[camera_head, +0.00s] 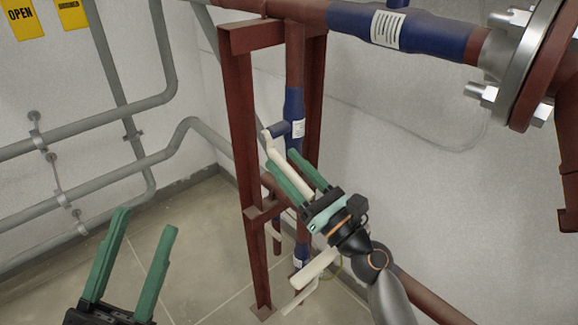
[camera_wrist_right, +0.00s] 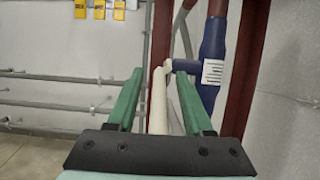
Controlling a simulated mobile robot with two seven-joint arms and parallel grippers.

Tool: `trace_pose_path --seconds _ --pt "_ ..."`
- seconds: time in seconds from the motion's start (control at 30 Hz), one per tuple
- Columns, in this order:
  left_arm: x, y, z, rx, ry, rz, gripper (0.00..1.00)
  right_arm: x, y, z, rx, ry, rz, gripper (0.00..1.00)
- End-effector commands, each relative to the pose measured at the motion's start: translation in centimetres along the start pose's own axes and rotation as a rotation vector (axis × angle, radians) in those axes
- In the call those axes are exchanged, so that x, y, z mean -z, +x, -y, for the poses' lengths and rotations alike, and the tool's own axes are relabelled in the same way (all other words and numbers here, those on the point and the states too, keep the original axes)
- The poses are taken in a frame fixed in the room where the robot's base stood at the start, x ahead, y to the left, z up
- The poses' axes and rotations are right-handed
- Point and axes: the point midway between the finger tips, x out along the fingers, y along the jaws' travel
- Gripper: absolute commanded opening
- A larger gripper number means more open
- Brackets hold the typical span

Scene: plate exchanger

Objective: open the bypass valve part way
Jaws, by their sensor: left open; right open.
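A blue valve (camera_head: 293,108) with a white label sits on a vertical red pipe inside a red steel frame. Its long cream lever (camera_head: 275,152) slants down from a blue side stem. My right gripper (camera_head: 282,160) is open, with its green fingers on either side of the lever. In the right wrist view the lever (camera_wrist_right: 158,105) stands between the two fingers, with a gap visible on each side; the blue valve (camera_wrist_right: 212,65) is just beyond the right finger. My left gripper (camera_head: 147,221) is open and empty at the lower left, away from the valve.
The red frame's post (camera_head: 243,170) stands close left of the right gripper. A second cream lever (camera_head: 313,268) is below the right gripper. Grey pipes (camera_head: 90,122) run along the left wall. A large flange (camera_head: 530,65) is at the upper right.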

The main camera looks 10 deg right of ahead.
Motion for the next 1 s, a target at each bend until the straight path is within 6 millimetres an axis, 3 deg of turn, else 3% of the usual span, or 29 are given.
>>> trace_pose_path --seconds 0.27,0.7,1.0 --pt "-0.1 -0.1 0.0 0.0 0.0 0.001 0.5 0.1 -0.8 0.0 0.0 -0.001 -0.002 0.51" --pt "-1.3 -1.2 -0.6 0.0 -0.017 0.009 0.5 0.3 -9.3 0.0 0.001 0.001 -0.004 0.51" --pt "-1.7 -1.6 -1.0 -0.012 -0.01 0.013 0.5 0.1 -12.3 0.0 0.0 0.0 -0.001 0.51"
